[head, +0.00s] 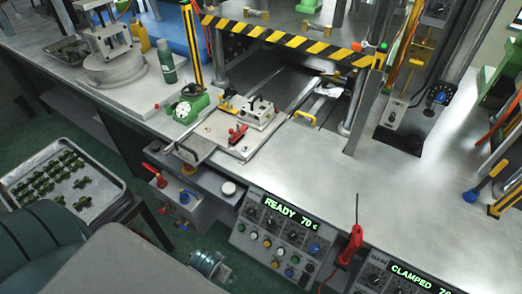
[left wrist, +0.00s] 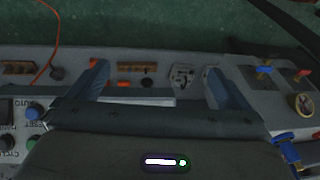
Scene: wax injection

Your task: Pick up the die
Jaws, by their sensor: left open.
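The likely die is a small pale metal block (head: 258,113) with dark knobs on top, in the head view. It sits on a flat metal plate (head: 212,130) on the bench, in front of the press opening. A red toggle clamp (head: 237,134) stands just in front of it. My left gripper (left wrist: 156,86) shows in the left wrist view with its two fingers wide apart and nothing held between them. Behind the fingers is a grey panel with fittings; the die cannot be made out there. Neither gripper shows in the head view.
A yellow-black striped guard bar (head: 290,40) crosses above the plate. A green motor-like unit (head: 190,104) and a green bottle (head: 166,62) stand to the left. Control panels (head: 277,239) hang below the bench edge. A tray (head: 62,178) of green parts is at left. The right bench is mostly clear.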

